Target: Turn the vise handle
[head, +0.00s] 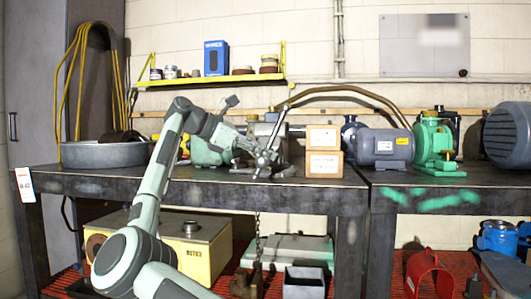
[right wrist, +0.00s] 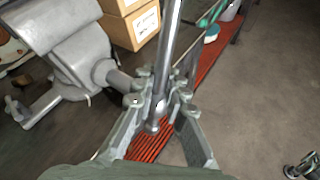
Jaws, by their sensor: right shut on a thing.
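The grey vise (right wrist: 75,60) stands at the left of the right wrist view, with its screw end reaching toward the gripper. The vise handle (right wrist: 168,55) is a shiny metal bar that runs up from between my fingers, with its rounded lower end just below them. My right gripper (right wrist: 157,102) is shut around this bar near its lower end. In the head view my right gripper (head: 265,160) is at the front edge of the workbench (head: 110,181), and my arm and gripper hide much of the vise.
Cardboard boxes (head: 323,163) stand just right of the gripper. A grey motor (head: 385,147) and a green pump (head: 432,140) stand farther right. A round metal pan (head: 105,153) is at the left. A yellow box (head: 205,262) is under the bench.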

